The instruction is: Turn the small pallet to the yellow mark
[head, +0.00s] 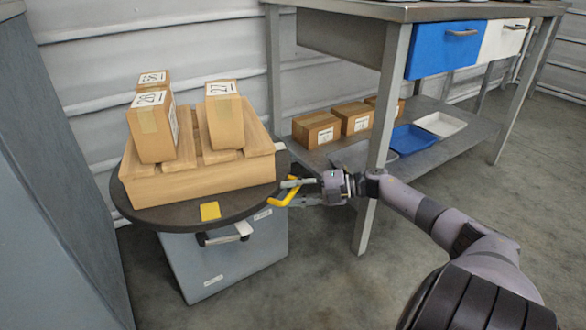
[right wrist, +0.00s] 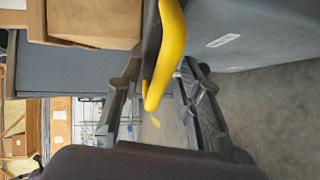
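The small wooden pallet (head: 200,187) sits on a dark round turntable (head: 170,217) and carries three labelled cartons. A flat yellow square mark (head: 210,211) lies near the turntable's front rim, in front of the pallet. A yellow handle (head: 284,197) sticks out at the turntable's right edge. My right gripper (head: 292,191) is at this handle. In the right wrist view the yellow handle (right wrist: 170,50) runs between the spread fingers (right wrist: 165,85), which look apart, not closed on it. My left gripper is not in view.
A grey cabinet (head: 225,270) with a front pull stands under the turntable. A metal bench (head: 390,12) stands right, its leg (head: 386,110) close behind my right arm. Its lower shelf holds cartons (head: 317,130) and a blue tray (head: 410,138). Floor is clear at front right.

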